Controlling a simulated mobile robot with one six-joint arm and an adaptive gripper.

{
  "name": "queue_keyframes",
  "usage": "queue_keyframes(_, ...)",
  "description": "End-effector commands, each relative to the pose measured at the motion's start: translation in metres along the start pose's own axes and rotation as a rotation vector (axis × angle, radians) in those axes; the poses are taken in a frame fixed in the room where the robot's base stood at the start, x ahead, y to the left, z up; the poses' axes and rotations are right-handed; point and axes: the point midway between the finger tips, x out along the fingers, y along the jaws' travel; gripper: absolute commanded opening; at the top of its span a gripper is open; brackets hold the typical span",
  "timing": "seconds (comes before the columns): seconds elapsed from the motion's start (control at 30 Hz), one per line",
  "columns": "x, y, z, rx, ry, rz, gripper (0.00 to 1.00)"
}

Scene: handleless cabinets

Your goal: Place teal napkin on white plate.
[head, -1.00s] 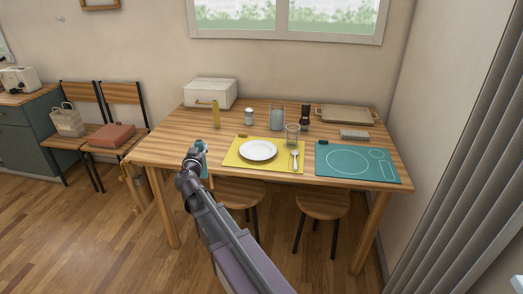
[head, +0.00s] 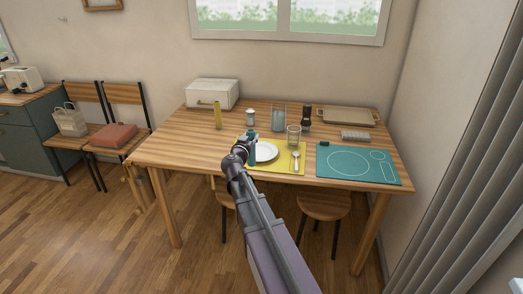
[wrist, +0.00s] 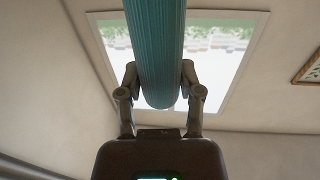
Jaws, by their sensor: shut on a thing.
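The teal napkin (wrist: 158,55) is rolled up and held between the two fingers of my gripper (wrist: 160,88) in the wrist view. In the head view my gripper (head: 246,143) is over the left part of the yellow placemat, at the left edge of the white plate (head: 266,152). A bit of the teal napkin (head: 252,152) shows there against the plate. My gripper and arm hide the plate's left side. I cannot tell whether the napkin touches the plate.
The yellow placemat (head: 286,168) also holds a spoon (head: 296,158) and a clear glass (head: 294,136). A teal placemat (head: 340,176) lies to the right. Behind stand a yellow bottle (head: 218,115), a shaker (head: 250,117), a blue glass (head: 278,118) and a dark grinder (head: 306,117).

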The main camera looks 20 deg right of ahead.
Motion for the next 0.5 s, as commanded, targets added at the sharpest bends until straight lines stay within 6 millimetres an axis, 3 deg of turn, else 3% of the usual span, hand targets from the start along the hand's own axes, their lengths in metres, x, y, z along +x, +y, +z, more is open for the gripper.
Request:
queue_keyframes(0.13, 0.0064, 0.0111, -0.001, 0.0, 0.0, 0.018, 0.0)
queue_keyframes(0.5, 0.0074, 0.011, -0.0007, 0.0, 0.0, 0.019, 0.0)
